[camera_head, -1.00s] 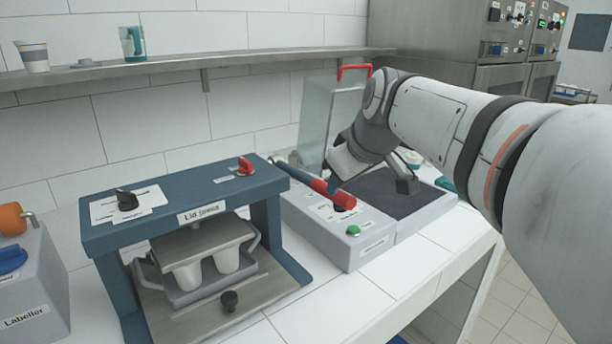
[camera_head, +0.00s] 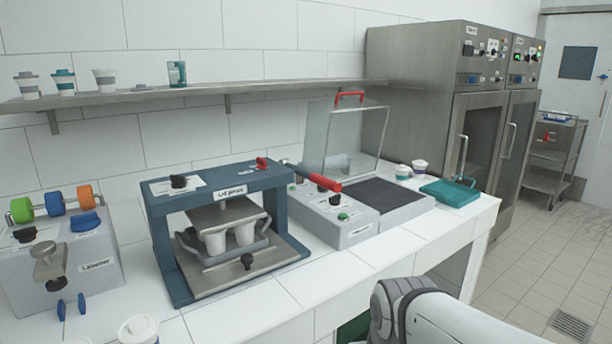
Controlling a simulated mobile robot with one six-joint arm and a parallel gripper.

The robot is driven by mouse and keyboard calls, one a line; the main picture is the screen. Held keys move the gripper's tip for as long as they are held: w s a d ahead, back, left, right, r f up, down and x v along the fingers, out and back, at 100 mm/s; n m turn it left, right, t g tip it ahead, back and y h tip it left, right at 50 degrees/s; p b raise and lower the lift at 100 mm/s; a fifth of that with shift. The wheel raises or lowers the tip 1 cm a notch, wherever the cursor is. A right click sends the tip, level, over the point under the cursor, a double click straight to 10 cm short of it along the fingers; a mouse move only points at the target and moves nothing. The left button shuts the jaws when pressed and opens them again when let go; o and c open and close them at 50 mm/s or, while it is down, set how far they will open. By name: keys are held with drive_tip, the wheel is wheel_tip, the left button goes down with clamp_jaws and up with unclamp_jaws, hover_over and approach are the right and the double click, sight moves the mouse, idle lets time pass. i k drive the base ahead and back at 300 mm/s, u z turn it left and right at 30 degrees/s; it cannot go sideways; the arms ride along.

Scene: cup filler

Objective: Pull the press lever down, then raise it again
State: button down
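The lid press (camera_head: 168,240) is a blue frame on the counter, with a metal plate (camera_head: 228,213) over white cups (camera_head: 216,242) in a grey carrier (camera_head: 208,259). My gripper is out of view. Only a part of my arm shows at the bottom right, well away from the lever.
The grey machine (camera_head: 352,232) has a green button, a dark pad and a clear raised cover (camera_head: 345,140) with a red handle. A labeller (camera_head: 85,265) stands at left. The front counter is mostly clear.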

sight(324, 182)
drive_tip(key=z, duration=0.35)
drive_tip(key=i, duration=1)
drive_tip(key=u, duration=0.6)
